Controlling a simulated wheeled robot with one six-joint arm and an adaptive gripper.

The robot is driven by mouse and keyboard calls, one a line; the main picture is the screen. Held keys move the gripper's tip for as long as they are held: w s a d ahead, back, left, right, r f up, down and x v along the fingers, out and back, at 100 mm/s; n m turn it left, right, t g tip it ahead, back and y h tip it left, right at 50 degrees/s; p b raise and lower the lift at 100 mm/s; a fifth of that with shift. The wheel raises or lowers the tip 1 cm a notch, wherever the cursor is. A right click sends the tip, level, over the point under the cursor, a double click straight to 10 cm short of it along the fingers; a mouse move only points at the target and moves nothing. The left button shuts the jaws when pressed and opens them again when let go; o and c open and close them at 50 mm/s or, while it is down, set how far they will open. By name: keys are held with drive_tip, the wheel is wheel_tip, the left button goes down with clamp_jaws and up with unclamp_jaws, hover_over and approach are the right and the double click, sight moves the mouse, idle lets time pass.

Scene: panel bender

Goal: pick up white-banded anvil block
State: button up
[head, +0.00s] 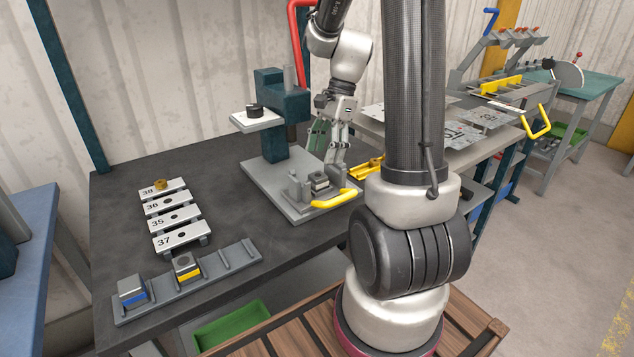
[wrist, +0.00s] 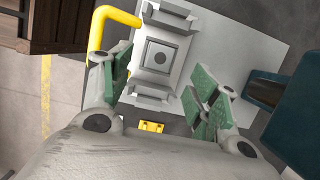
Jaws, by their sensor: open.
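The white-banded anvil block (head: 320,181) sits in the grey holder on the press base plate, behind the yellow handle. In the head view it is small, with a pale band. My gripper (head: 330,146) points down just above the holder, close to the press column. In the wrist view my gripper (wrist: 166,88) is open, with green-padded fingers apart on either side of the view and nothing between them. The block lies ahead of the fingertips.
A dark teal press (head: 268,118) stands left of my gripper. The yellow handle (head: 334,199) is beside the holder. A grey rack (head: 215,270) holds blue-banded (head: 132,290) and yellow-banded (head: 187,267) blocks. The dark table's middle is clear.

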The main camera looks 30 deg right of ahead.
sight(318, 175)
drive_tip(key=x, duration=0.6)
drive_tip(key=shift+w+f, duration=0.1)
drive_tip(key=shift+f, duration=0.15)
clamp_jaws()
drive_tip(key=shift+r, duration=0.1)
